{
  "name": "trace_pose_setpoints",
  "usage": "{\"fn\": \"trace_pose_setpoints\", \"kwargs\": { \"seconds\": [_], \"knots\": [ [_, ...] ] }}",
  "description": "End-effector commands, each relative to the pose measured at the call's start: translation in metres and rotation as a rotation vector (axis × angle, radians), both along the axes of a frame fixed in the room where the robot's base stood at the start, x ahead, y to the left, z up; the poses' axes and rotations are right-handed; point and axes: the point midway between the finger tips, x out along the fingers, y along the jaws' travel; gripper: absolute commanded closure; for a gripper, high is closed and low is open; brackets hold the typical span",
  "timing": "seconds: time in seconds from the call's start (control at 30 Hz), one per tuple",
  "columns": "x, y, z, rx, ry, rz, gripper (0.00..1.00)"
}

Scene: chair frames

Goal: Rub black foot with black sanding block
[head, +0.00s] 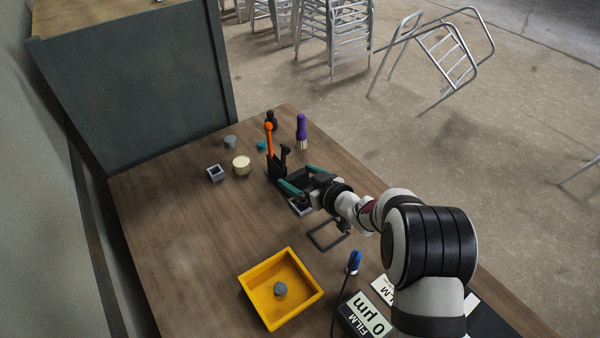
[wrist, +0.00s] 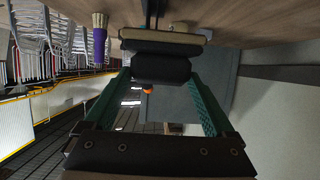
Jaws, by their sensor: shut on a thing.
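My gripper (head: 295,176) reaches across the right part of the table, its two teal fingers shut on the black sanding block (wrist: 160,69). The block has a tan layer along the side nearest the table in the wrist view; in the head view it is mostly hidden between the fingers. A small dark piece (head: 271,117) stands at the table's far edge, behind an orange-handled tool; it may be the black foot, but I cannot tell for sure. I cannot tell whether the block touches anything.
The orange-handled tool (head: 269,138) stands upright just beyond my gripper. A purple-handled brush (head: 301,128) stands to its right. Cream (head: 241,166) and grey (head: 231,141) round pieces and a square grey piece (head: 215,173) lie left.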

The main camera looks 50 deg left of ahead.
Motion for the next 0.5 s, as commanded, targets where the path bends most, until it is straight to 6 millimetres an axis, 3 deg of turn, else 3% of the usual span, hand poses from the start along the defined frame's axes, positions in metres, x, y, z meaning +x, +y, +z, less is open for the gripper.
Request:
{"fn": "trace_pose_setpoints", "kwargs": {
  "seconds": [0.5],
  "knots": [
    [0.0,0.0,-0.051,-0.002,0.002,0.0,0.89]
  ]
}}
